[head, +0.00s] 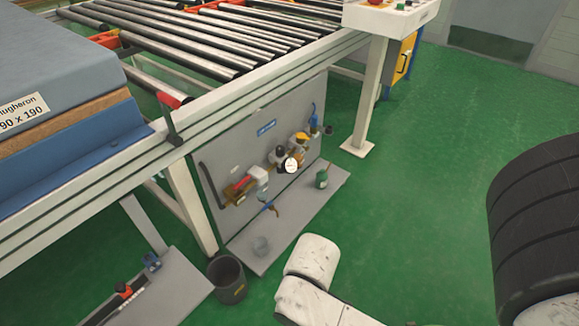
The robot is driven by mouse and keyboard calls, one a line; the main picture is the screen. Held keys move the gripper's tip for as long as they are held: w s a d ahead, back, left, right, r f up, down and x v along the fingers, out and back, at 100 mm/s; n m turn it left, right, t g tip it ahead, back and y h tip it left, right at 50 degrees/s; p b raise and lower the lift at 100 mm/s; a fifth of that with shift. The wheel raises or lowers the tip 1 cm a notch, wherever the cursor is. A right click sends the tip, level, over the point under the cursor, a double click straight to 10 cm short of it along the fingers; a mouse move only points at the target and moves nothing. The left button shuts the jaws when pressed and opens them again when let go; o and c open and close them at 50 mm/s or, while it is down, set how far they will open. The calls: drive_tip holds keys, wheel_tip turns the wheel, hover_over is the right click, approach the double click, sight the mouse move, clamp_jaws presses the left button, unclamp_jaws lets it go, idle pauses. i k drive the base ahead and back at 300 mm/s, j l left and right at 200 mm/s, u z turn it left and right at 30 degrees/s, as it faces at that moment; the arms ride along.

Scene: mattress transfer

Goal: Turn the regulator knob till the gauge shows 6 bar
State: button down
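A small round gauge with a white dial (291,165) sits on the pipework on a grey panel under the roller conveyor. Its needle and numbers are too small to read. A dark round part (279,152) sits just left of and above the dial, and a yellow-topped part (301,138) is to its right. I cannot tell for sure which part is the regulator knob. My gripper is not in view; only a white link of my arm shows at the bottom, apart from the panel.
The roller conveyor (200,45) runs above the panel, with a mattress stack (60,75) on the left. A dark bucket (228,280) stands left.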

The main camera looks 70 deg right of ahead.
sight(280, 150)
drive_tip(key=z, duration=1.35)
